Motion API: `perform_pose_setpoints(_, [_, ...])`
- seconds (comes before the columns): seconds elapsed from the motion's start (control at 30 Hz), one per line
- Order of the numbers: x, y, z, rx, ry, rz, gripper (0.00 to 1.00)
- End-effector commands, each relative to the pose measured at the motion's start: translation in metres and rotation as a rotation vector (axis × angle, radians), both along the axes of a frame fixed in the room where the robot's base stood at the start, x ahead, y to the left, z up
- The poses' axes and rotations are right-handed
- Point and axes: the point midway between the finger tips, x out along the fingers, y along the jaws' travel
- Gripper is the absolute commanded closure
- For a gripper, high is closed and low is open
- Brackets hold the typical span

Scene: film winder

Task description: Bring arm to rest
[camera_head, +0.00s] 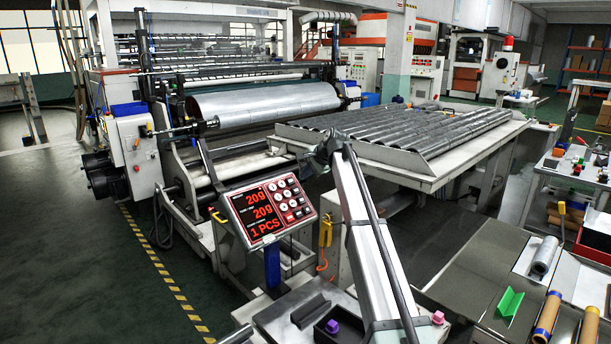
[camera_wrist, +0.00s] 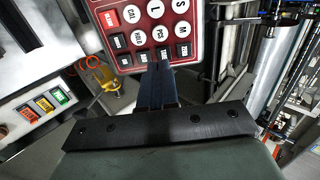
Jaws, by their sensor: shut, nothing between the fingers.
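My gripper (camera_wrist: 161,72) shows in the wrist view as two dark fingers pressed together, with nothing between them. Its tips appear in front of the lower edge of the red keypad panel; I cannot tell whether they touch it. In the head view my arm rises from the lower middle to a dark joint left of the rack of rolls, and I cannot make out the fingers there. The weighing display (camera_head: 268,210) stands left of my arm and reads 20g, 20g and 1 PCS. Its keypad also shows in the wrist view (camera_wrist: 150,30), upside down.
A grey V-shaped holder (camera_head: 310,310) and a black tray (camera_head: 340,328) with a purple piece lie near my arm's base. A rack of metal rolls (camera_head: 420,130) stands behind. A green V-block (camera_head: 510,302) and brown rolls (camera_head: 547,318) lie at right. The winder (camera_head: 265,102) fills the left.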

Motion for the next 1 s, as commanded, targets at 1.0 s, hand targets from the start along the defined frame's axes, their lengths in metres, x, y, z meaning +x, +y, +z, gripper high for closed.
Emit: perform_pose_setpoints(1.0, [-0.067, -0.183, -0.203, -0.327, -0.003, 0.134, 1.00])
